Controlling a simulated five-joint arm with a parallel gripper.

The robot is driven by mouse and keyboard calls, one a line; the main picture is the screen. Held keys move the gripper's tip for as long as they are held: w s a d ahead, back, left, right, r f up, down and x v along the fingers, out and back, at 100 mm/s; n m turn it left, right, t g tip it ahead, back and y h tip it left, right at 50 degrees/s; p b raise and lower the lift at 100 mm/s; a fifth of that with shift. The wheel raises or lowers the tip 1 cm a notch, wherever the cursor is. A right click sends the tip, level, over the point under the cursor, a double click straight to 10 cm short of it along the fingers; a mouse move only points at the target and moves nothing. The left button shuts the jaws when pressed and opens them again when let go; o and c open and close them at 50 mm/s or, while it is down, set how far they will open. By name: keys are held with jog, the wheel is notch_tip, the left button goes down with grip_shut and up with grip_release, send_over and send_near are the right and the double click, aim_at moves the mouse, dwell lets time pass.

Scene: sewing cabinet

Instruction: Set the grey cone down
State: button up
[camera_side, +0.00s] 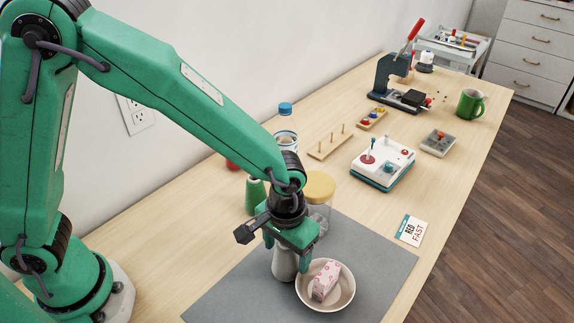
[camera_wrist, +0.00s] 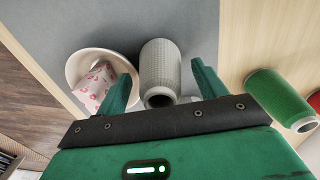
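The grey cone (camera_wrist: 160,68) stands on the grey mat (camera_side: 235,285), next to the bowl. In the side view, the cone (camera_side: 285,267) is below my gripper, and its upper part is partly hidden. My gripper (camera_side: 286,254) points down, with one finger on either side of the cone. In the wrist view, a gap shows between the cone and each finger, so the gripper is open and does not hold it.
A green cone (camera_side: 252,196) and a jar with a yellow lid (camera_side: 320,186) are behind. A card (camera_side: 411,230) lies at the mat's right edge. The mat's left part is clear.

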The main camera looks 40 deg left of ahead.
jog(key=c, duration=1.1)
jog(key=shift+o, duration=0.2)
jog(key=shift+r, duration=0.15)
jog(key=shift+r, duration=0.45)
jog(key=s+d+r, duration=0.4)
jog(key=s+r, duration=0.6)
jog(key=shift+s+d, duration=0.25)
jog(key=shift+s, duration=0.15)
jog(key=shift+w+a, duration=0.1)
jog(key=shift+w, duration=0.05)
jog(key=w+a+r, duration=0.2)
jog(key=w+a, duration=0.8)
jog(key=w, duration=0.2)
jog(key=w+a, duration=0.3)
jog(key=a, duration=0.6)
jog(key=w+a+r, duration=0.1)
jog(key=w+a, duration=0.3)
jog(key=a, duration=0.5)
jog(key=shift+r, duration=0.25)
